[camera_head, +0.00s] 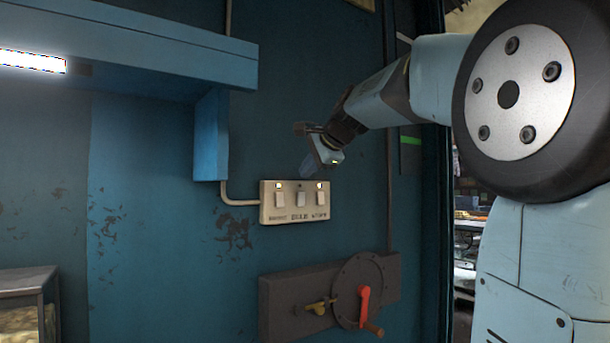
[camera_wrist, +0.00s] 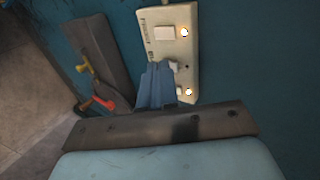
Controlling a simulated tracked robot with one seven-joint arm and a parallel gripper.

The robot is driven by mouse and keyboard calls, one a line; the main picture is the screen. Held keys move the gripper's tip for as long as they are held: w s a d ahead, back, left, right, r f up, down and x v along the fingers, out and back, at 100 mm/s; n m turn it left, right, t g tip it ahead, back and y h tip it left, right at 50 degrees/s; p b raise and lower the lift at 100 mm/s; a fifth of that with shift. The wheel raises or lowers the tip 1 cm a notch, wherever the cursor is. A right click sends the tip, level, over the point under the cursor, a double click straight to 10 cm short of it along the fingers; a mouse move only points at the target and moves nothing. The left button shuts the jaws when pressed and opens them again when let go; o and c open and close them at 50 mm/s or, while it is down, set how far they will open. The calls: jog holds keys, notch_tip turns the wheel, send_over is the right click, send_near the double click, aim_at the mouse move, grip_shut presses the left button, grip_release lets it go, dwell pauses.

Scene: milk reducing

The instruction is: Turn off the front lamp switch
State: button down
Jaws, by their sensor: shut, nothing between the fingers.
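A cream switch panel (camera_head: 295,218) with three white rocker switches in a row is fixed to the blue wall. The lamps above the left switch (camera_head: 279,200) and right switch (camera_head: 321,198) are lit; the one above the middle switch (camera_head: 300,199) is dark. Labels below are too small to read surely. My gripper (camera_head: 307,172) is shut and empty, just above the panel. In the wrist view its fingers (camera_wrist: 157,66) overlap the panel (camera_wrist: 190,50) near the middle switch, partly hiding it and the lowest one. The uppermost switch (camera_wrist: 165,33) is clear. I cannot tell whether the fingers touch the panel.
A grey box with a red-handled crank (camera_head: 364,303) and a brass lever (camera_head: 318,308) sits on the wall below the panel. A blue shelf (camera_head: 150,55) with a lit lamp (camera_head: 33,61) juts out at upper left. A conduit (camera_head: 238,201) runs into the panel's left side.

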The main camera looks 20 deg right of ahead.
jog(key=shift+s+d+f+g, duration=0.1)
jog(key=shift+d+f+g, duration=0.25)
jog(key=shift+f, duration=0.35)
send_near(281, 204)
jog(key=w+f, duration=0.3)
jog(key=f, duration=0.1)
jog(key=shift+w+a+r, duration=0.1)
jog(key=shift+w+a, duration=0.55)
jog(key=shift+w, duration=0.35)
jog(key=shift+a, duration=0.1)
